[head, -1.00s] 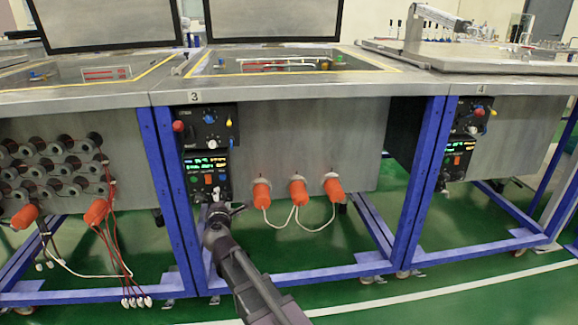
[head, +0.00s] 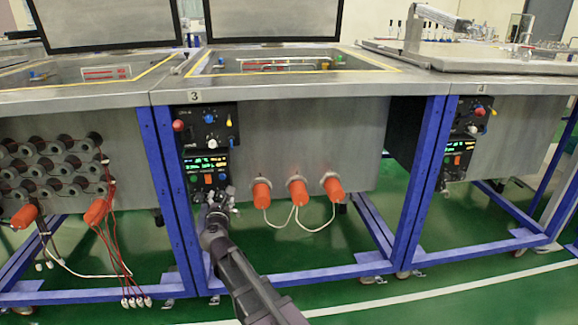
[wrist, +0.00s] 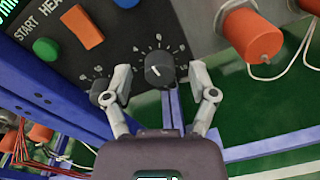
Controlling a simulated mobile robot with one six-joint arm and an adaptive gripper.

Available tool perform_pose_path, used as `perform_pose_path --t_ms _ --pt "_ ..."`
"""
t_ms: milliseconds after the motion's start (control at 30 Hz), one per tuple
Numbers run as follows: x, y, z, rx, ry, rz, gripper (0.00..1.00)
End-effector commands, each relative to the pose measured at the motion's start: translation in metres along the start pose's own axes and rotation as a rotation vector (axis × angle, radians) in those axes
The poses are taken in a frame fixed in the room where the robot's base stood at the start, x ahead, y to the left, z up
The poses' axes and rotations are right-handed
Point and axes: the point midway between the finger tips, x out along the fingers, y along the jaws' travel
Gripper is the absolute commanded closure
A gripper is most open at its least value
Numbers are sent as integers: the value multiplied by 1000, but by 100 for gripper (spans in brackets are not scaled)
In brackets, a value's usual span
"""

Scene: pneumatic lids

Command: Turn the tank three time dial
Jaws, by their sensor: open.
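The tank three control panel (head: 207,178) is on the grey tank front under the label 3, with a lit display and buttons. In the wrist view, a dark round dial (wrist: 159,68) with a white pointer mark and a numbered scale sits at the panel's lower edge. A second dial (wrist: 99,90) is left of it, partly behind the left finger. I cannot read which is labelled time. My gripper (wrist: 160,76) is open, with one finger on each side of the first dial; contact is not clear. In the head view my gripper (head: 217,198) is at the panel's bottom.
An orange plug (wrist: 249,34) sticks out close to the right finger; several such plugs (head: 297,190) with white cables line the tank front. A blue frame post (head: 165,185) stands left of the panel. An upper panel (head: 208,124) has a red knob.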

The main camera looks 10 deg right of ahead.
Motion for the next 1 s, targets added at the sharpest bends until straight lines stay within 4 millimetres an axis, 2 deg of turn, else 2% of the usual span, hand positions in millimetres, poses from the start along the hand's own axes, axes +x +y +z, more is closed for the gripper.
perform_pose_path --t_ms 867,1000 --pt "0 1 -1 -644 -31 -8 26" --pt "-22 0 -1 -653 -31 -6 26"
